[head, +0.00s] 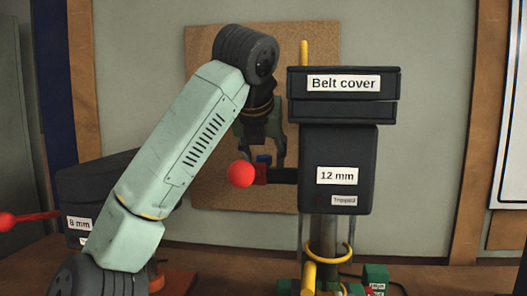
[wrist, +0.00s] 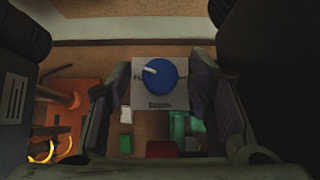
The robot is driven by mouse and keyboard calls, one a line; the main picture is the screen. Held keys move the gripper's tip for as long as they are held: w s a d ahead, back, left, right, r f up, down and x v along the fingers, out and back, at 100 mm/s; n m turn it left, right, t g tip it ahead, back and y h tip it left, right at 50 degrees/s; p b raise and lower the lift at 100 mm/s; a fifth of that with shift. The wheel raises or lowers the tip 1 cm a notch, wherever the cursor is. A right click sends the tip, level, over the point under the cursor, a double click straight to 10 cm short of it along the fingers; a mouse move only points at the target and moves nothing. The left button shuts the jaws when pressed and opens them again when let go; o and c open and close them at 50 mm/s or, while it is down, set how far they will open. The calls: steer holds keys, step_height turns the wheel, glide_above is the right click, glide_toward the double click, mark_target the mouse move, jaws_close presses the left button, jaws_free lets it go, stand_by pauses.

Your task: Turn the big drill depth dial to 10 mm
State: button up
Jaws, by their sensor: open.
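The big drill (head: 338,150) stands right of centre in the head view, a dark block labelled "12 mm" with a "Tripped" tag. The blue dial (wrist: 162,77) sits on a pale plate (wrist: 146,99) in the wrist view. Its white mark points up and left. Lettering on the plate is partly covered and too blurred to read.
A belt cover (head: 344,110) tops the drill close to my wrist's right. A red ball knob (head: 241,174) is just left of and below my gripper. A smaller drill labelled "8 mm" (head: 92,185) stands at left, partly behind my arm. A cork board (head: 215,190) hangs behind.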

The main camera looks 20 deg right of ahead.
jaws_close()
stand_by(0.6)
steer(key=m+h, duration=0.1)
steer(key=m+g, duration=0.1)
steer(key=shift+w+a+m+h, duration=0.1)
steer(key=shift+a+m+h, duration=0.1)
steer(key=shift+m+h, duration=0.2)
steer(key=m+g+h, duration=0.1)
steer(key=m, duration=0.1)
steer(key=m+g+h, duration=0.1)
steer(key=m, duration=0.1)
steer(key=shift+w+g, duration=0.15)
steer(key=shift+g, duration=0.15)
steer(key=m+g, duration=0.1)
steer(key=m, duration=0.1)
steer(key=m+g+h, duration=0.1)
steer(key=m+g, duration=0.1)
steer(key=m, duration=0.1)
steer(key=shift+w+r+h, duration=0.1)
steer(key=shift+w+h, duration=0.1)
steer(key=shift+h, duration=0.1)
steer(key=shift+m+g, duration=1.2)
steer(key=shift+m, duration=0.1)
steer(key=shift+w+a+m, duration=0.1)
steer(key=shift+m, duration=0.2)
